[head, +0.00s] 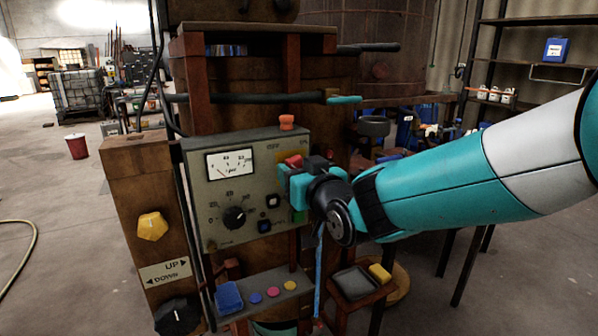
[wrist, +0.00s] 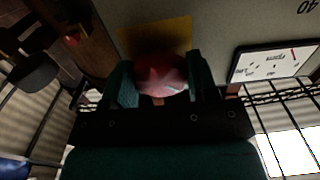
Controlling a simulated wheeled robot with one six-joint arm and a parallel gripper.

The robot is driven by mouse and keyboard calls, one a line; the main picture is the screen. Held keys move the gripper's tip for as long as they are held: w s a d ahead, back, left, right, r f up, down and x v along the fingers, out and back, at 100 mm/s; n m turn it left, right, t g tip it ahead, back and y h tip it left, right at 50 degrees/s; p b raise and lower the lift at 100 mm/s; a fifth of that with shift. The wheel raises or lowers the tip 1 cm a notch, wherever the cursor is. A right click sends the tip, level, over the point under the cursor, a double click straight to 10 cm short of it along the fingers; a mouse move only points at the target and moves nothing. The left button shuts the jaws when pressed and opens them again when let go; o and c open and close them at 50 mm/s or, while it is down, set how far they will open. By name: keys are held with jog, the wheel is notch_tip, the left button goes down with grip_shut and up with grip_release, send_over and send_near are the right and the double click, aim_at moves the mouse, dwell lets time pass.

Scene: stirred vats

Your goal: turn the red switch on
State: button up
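The red switch (wrist: 160,75) is a round red knob in front of a yellow patch on the grey control panel (head: 205,190). In the wrist view it sits between the two fingers of my gripper (wrist: 161,84) and fills the gap, with no clear space on either side. In the head view a bit of red switch (head: 293,161) shows just above the teal fingers of my gripper (head: 295,182). My gripper is at the panel's right side and hides most of the switch and its yellow backing. The on or off position of the switch cannot be read.
A ledge below holds a blue block (head: 229,297) and coloured buttons. A yellow knob (head: 152,226) is on the left post. A black bar (head: 250,97) crosses above.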

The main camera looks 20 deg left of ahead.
jog(key=c, duration=0.4)
jog(key=shift+o, duration=0.2)
jog(key=shift+b, duration=0.3)
jog(key=m+b, duration=0.2)
jog(key=b, duration=0.1)
jog(key=shift+f+m, duration=0.25)
jog(key=shift+m, duration=0.15)
jog(key=m+b, duration=0.5)
jog(key=shift+r+m, duration=0.1)
jog(key=shift+m, duration=0.2)
jog(key=m+b, duration=0.4)
jog(key=m, duration=0.1)
jog(key=shift+r, duration=0.1)
jog(key=shift+r+m+b, duration=0.15)
jog(key=shift+m+b, duration=1)
jog(key=shift+m, duration=1.15)
